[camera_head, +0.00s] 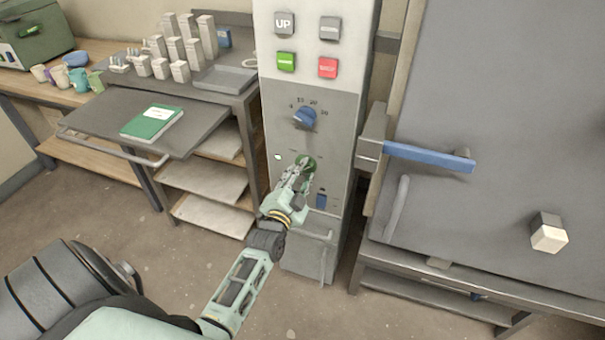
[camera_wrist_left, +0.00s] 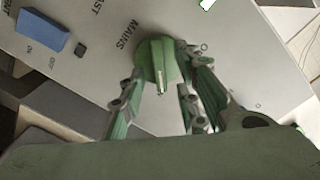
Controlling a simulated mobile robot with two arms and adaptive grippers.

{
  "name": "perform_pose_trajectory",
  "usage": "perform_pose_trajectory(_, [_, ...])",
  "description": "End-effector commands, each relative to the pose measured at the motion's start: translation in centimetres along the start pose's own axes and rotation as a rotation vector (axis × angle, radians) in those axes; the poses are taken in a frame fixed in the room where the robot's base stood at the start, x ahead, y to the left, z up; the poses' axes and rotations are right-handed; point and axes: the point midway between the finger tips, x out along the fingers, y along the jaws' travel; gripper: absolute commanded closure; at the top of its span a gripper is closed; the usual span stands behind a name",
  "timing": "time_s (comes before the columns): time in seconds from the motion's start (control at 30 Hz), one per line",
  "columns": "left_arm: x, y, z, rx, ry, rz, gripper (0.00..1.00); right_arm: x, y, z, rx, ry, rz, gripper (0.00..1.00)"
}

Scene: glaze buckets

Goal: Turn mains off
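The mains switch is a round green knob (camera_wrist_left: 157,62) on the grey control panel (camera_head: 283,130), with the word MAINS printed beside it in the left wrist view. In the head view the green knob (camera_head: 308,162) shows just beyond my left fingers. My left gripper (camera_wrist_left: 160,95) is at the knob, its fingers spread apart on either side of it. The fingertips are close to the knob; I cannot tell whether they touch it. A pale pointer line shows on the knob's front. My right gripper is not in view.
A blue dial (camera_head: 305,118) sits above the knob and a blue switch (camera_head: 321,201) below it. Green and red buttons (camera_head: 328,68) are higher up. A large grey door with a blue handle (camera_head: 430,157) stands to the right. A cart with a green book (camera_head: 152,122) stands left.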

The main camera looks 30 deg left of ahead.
Motion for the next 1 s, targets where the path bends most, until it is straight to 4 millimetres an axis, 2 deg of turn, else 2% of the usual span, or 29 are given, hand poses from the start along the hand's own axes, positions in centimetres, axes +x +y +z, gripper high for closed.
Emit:
perform_pose_trajectory(0.1, [0.78, -0.01, 0.00, 0.000, 0.000, 0.000, 0.70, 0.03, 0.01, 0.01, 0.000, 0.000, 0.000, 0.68])
perform_pose_trajectory(0.37, [0.89, 0.02, 0.03, 0.000, -0.001, 0.001, 0.70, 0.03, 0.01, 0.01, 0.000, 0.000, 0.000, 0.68])
perform_pose_trajectory(0.7, [0.86, 0.02, 0.03, 0.000, -0.001, 0.001, 0.99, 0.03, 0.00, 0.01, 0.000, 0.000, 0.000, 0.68])
perform_pose_trajectory(1.0, [0.85, 0.03, 0.03, -0.003, -0.001, 0.001, 1.00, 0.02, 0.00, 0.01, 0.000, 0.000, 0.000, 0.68])
